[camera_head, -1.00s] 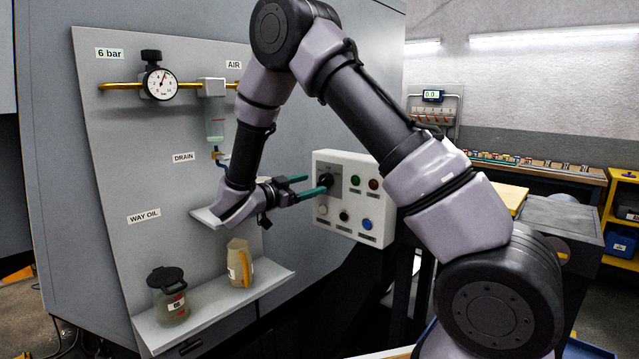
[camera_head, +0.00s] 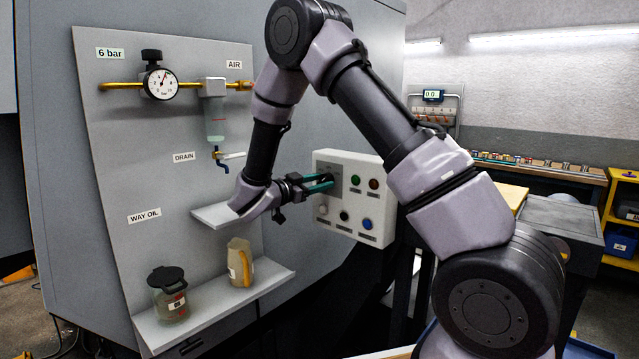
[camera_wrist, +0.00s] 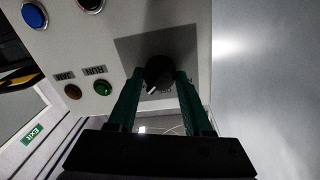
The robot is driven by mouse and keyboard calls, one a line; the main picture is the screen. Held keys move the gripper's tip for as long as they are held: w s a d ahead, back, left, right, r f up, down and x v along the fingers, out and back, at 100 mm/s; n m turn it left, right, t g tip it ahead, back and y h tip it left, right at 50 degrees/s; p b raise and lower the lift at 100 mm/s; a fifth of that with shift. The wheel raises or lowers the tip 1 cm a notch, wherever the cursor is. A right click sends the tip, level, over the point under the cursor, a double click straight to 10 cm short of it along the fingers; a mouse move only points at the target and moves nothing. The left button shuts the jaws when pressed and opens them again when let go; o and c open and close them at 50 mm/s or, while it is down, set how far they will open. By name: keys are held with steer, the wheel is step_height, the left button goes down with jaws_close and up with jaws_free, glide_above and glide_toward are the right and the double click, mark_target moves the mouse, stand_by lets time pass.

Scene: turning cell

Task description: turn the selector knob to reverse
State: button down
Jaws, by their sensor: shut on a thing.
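The selector knob (camera_wrist: 158,72) is black and round with a white pointer mark. It sits on a dark square plate (camera_wrist: 130,47) on the white control panel (camera_head: 377,222). In the wrist view the green fingers of my gripper (camera_wrist: 160,76) stand on both sides of the knob and are shut on it. The pointer slants toward the lower left there; the position lettering is too small and partly hidden to read. In the head view my gripper (camera_head: 331,182) reaches the panel's upper left, and its fingers hide most of the knob.
A gauge (camera_head: 160,83) and a shelf with an oil jug (camera_head: 240,262) and a lidded jar (camera_head: 169,294) are at the left.

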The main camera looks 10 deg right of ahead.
steer(key=n, duration=0.4)
steer(key=shift+f+n, duration=0.1)
steer(key=shift+n, duration=0.2)
steer(key=n, duration=0.5)
steer(key=shift+n+t, duration=0.4)
steer(key=n, duration=0.5)
steer(key=shift+n, duration=0.4)
steer(key=n+t, duration=0.1)
steer(key=n, duration=0.3)
steer(key=shift+f, duration=0.1)
steer(key=shift+n, duration=0.5)
steer(key=shift+c, duration=1.6)
jaws_free()
